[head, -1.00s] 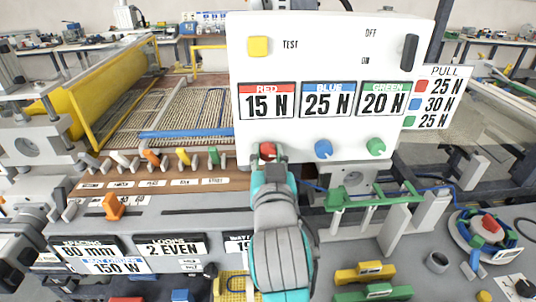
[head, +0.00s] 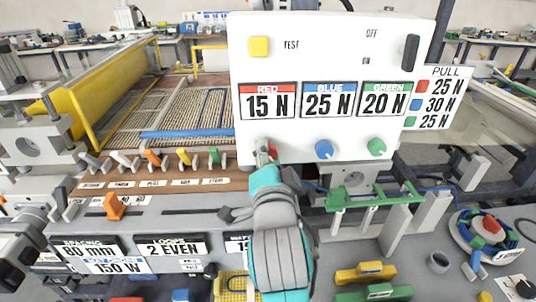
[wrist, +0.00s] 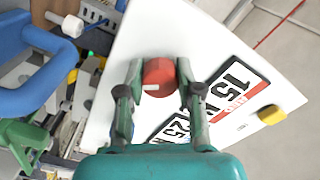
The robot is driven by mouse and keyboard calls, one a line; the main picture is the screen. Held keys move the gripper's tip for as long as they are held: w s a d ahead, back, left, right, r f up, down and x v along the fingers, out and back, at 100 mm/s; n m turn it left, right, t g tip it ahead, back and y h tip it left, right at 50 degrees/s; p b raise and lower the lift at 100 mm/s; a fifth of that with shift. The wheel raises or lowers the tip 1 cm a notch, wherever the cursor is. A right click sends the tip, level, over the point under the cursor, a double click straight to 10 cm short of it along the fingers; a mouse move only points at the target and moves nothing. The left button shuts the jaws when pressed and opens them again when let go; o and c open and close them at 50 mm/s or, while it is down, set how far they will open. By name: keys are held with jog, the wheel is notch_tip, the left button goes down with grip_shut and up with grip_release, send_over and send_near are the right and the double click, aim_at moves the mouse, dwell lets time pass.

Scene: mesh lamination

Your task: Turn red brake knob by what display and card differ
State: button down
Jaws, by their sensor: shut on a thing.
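The white control panel (head: 330,60) carries a red knob (head: 272,150), a blue knob (head: 324,149) and a green knob (head: 377,147) in a row. Its displays read red 15 N (head: 267,101), blue 25 N (head: 328,100) and green 20 N (head: 383,98). The PULL card (head: 440,97) reads red 25 N, blue 30 N, green 25 N. My gripper (head: 266,154) is shut on the red knob, tilted in the head view. In the wrist view the red knob (wrist: 158,77) sits between both fingers (wrist: 157,85).
The panel also has a yellow TEST button (head: 259,46) and a black OFF/ON switch (head: 410,52). Coloured levers (head: 184,157) stand at the left. A green bracket (head: 370,198) lies below the panel. A spool (head: 487,234) sits at the right.

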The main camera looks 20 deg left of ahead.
jog(key=shift+m, duration=2)
jog(key=c, duration=0.7)
grip_release()
jog(key=shift+c, duration=0.2)
jog(key=v, duration=0.7)
jog(key=shift+s, duration=0.25)
jog(key=shift+s+d, duration=0.1)
jog(key=shift+d, duration=0.05)
